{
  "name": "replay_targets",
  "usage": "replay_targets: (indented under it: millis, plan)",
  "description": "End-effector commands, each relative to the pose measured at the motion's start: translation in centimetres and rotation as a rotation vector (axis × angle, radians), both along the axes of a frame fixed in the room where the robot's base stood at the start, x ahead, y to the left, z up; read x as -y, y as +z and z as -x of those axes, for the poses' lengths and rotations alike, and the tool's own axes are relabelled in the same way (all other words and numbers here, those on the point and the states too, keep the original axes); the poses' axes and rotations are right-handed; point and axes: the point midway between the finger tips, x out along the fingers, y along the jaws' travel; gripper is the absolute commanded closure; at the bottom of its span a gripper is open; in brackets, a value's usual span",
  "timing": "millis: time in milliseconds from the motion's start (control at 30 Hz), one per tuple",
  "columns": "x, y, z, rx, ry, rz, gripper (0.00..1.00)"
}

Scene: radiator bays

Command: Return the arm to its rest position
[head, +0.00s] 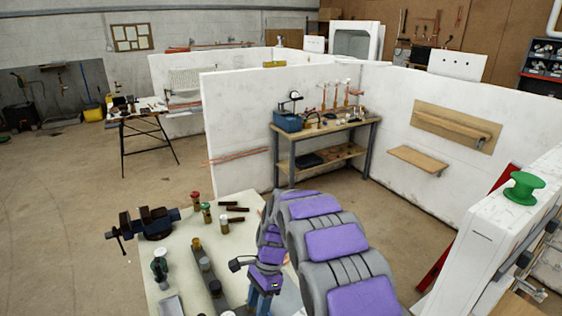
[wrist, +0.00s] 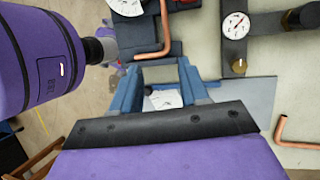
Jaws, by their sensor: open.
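My arm (head: 335,240), purple and grey, reaches out and down over a pale workbench (head: 240,207) in the head view. In the wrist view my gripper (wrist: 158,76) has its two blue fingers spread apart. A small white patch shows between them, beyond the fingers; I cannot tell what it is. The fingers hold nothing that I can see. In the head view a blue part near my wrist shows low in the picture, but the fingertips are not clear there.
A vise (head: 150,222) stands at the bench's left edge, with several valves and fittings on the bench. The wrist view shows a gauge (wrist: 236,30), a bent copper pipe (wrist: 160,42) and a copper elbow (wrist: 287,133). A green spool (head: 523,188) stands on a white panel at right.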

Motion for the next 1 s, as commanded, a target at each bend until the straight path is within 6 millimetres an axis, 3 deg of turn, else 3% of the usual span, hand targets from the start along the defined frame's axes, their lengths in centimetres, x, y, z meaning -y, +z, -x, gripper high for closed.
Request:
replay_targets:
  millis: [200, 500, 700, 1000]
  plan:
    - [4.3, 4.1, 3.3, 0.07, 0.132, -0.019, 0.56]
    - [9.8, 8.2, 9.3, 0.156, 0.34, -0.037, 0.56]
    - [13.1, 10.0, 14.1, 0.208, 0.482, -0.045, 0.56]
    - [17.3, 10.9, 22.0, 0.265, 0.705, -0.051, 0.56]
